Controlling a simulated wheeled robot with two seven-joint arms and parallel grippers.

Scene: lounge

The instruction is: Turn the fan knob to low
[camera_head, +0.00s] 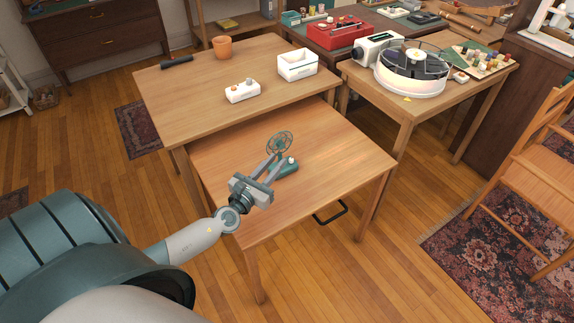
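A small teal fan (279,145) with a round caged head stands on the near wooden table. Its low teal base (288,169) carries a small pale knob (291,160). My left gripper (271,165) is just left of the base, over the tabletop, and partly covers the fan's lower part. Its two fingers are spread apart with nothing seen between them. I cannot tell whether a finger touches the base. The knob's setting is too small to read. My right gripper does not show.
The near table (335,165) is otherwise mostly clear. The table behind holds a white box with knobs (242,92), a white open bin (297,66), an orange pot (222,47) and a dark bar (176,61). A round device (410,80) stands on the right table. A wooden chair (545,165) stands right.

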